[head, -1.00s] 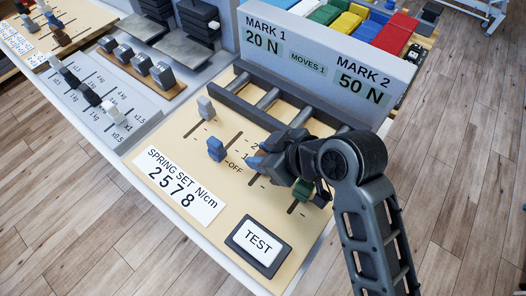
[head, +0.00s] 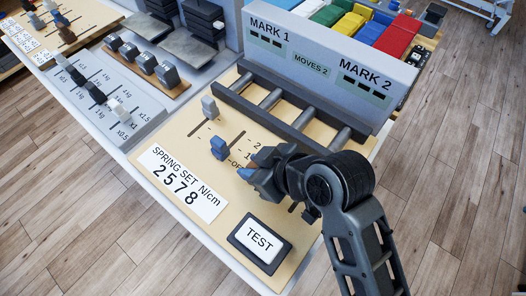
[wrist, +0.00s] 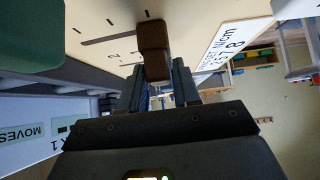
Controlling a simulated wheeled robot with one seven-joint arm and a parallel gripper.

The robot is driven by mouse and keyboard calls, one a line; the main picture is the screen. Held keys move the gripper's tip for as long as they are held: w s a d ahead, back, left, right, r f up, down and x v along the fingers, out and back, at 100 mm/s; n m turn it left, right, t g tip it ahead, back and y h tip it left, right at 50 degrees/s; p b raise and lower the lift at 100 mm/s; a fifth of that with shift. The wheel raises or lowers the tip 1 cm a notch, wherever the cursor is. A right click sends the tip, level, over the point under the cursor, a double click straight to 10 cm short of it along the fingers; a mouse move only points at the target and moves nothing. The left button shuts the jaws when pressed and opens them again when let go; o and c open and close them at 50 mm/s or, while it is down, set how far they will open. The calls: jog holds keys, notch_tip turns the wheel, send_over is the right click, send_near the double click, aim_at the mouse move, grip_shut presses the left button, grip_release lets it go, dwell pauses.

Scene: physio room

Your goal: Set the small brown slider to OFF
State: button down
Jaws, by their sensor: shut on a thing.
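The small brown slider (wrist: 152,36) stands between my gripper's fingers in the wrist view. My gripper (wrist: 158,88) is shut on it. Its slot (wrist: 108,38) runs off to the left, with the slider at the right end of the visible part, beyond the "2" mark. The OFF label is not readable there. In the head view my gripper (head: 248,174) is low over the panel, beside the scale's OFF end, and hides the brown slider. A green slider (wrist: 30,35) shows large at the left of the wrist view.
A blue slider (head: 219,148) and a grey slider (head: 209,107) stand left of my gripper. The TEST button (head: 260,239) is in front. Metal rollers (head: 309,118) lie behind. The display (head: 311,63) reads MOVES 2, with dashes under both marks.

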jog(key=c, duration=1)
grip_release()
jog(key=shift+s+a, duration=0.2)
jog(key=shift+o, duration=0.2)
jog(key=v, duration=0.7)
jog(key=shift+s+d+r, duration=0.15)
jog(key=shift+d+r, duration=0.1)
jog(key=shift+d, duration=0.1)
